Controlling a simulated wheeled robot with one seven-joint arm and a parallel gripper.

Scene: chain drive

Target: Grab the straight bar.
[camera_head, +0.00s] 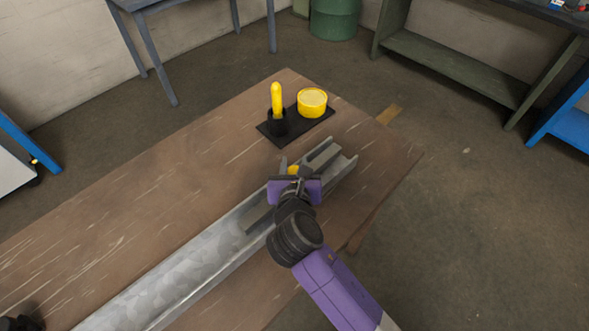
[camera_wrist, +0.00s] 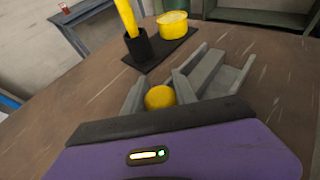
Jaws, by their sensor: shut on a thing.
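The straight bar (camera_head: 322,154) is grey and lies lengthwise in a long metal channel on the table. It also shows in the wrist view (camera_wrist: 206,71), running away from my gripper. A yellow rounded knob (camera_wrist: 160,97) sits at the bar's middle, between my two grey fingers. My gripper (camera_head: 292,168) is over the channel, shut on the bar at this knob. The gripper body hides the bar's middle in the head view, and whether the knob is fixed to the bar cannot be seen.
The metal channel (camera_head: 185,280) runs diagonally along the wooden table (camera_head: 150,190). Beyond it, a black mat (camera_head: 299,128) holds an upright yellow rod (camera_head: 277,97) in a black cup and a round yellow piece (camera_head: 312,102).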

